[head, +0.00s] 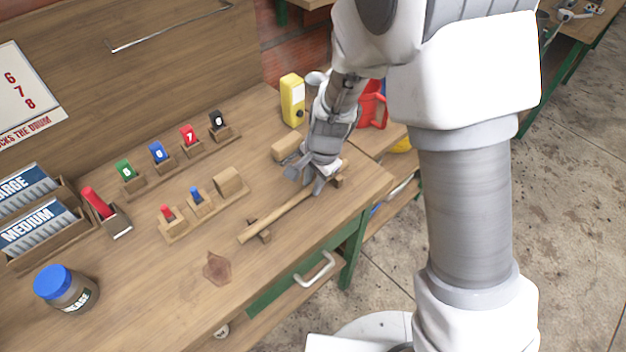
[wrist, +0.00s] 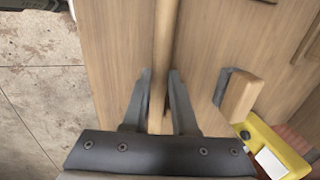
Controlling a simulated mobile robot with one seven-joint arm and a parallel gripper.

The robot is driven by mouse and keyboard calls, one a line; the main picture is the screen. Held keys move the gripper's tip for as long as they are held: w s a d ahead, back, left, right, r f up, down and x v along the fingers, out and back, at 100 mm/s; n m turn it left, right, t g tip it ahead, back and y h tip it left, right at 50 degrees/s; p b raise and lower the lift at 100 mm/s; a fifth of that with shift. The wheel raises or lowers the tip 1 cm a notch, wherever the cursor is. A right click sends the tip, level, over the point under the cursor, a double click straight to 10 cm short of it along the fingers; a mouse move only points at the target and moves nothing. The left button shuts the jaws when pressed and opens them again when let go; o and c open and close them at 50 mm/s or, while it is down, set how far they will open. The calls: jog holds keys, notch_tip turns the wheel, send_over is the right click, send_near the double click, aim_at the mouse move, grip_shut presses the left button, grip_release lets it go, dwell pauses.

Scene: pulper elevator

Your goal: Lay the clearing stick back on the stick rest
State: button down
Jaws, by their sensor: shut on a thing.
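The clearing stick (head: 272,219) is a long light wooden rod near the front edge of the wooden bench. My gripper (head: 318,186) is shut on it towards its far right end. In the wrist view the stick (wrist: 165,45) runs up the picture between the two grey fingers of my gripper (wrist: 161,75). The stick rest (head: 264,236) shows as small wooden supports, one under the stick's left part and one by its right end. The stick lies along and over these supports. I cannot tell whether it touches them or is slightly above. My fingers hide part of the stick.
Behind the stick stand a wooden block with a grey part (head: 286,148), a yellow box (head: 292,100) and a red jug (head: 372,104). Racks with coloured numbered tags (head: 158,153) and a blue-lidded jar (head: 68,290) are to the left. The bench's front edge is close.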

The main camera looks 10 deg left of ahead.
dwell(0.4)
jog(key=c, duration=0.6)
grip_release()
jog(key=shift+r, duration=0.1)
notch_tip(320, 180, up, 17)
jog(key=s+d+p, duration=0.2)
jog(key=d+p, duration=0.1)
jog(key=s+d+r+n+t, duration=0.1)
jog(key=s+d+r+n, duration=0.1)
jog(key=s+d, duration=0.3)
jog(key=s+d+r+n+t+h, duration=0.1)
jog(key=s+d+r+n, duration=0.2)
jog(key=s+d+r, duration=0.1)
jog(key=s+d+r+n+t, duration=0.2)
jog(key=s+d+r, duration=0.3)
jog(key=d, duration=0.3)
jog(key=shift+s+d+r+n+h, duration=0.25)
jog(key=shift+s+n+h, duration=0.1)
jog(key=shift+n, duration=0.15)
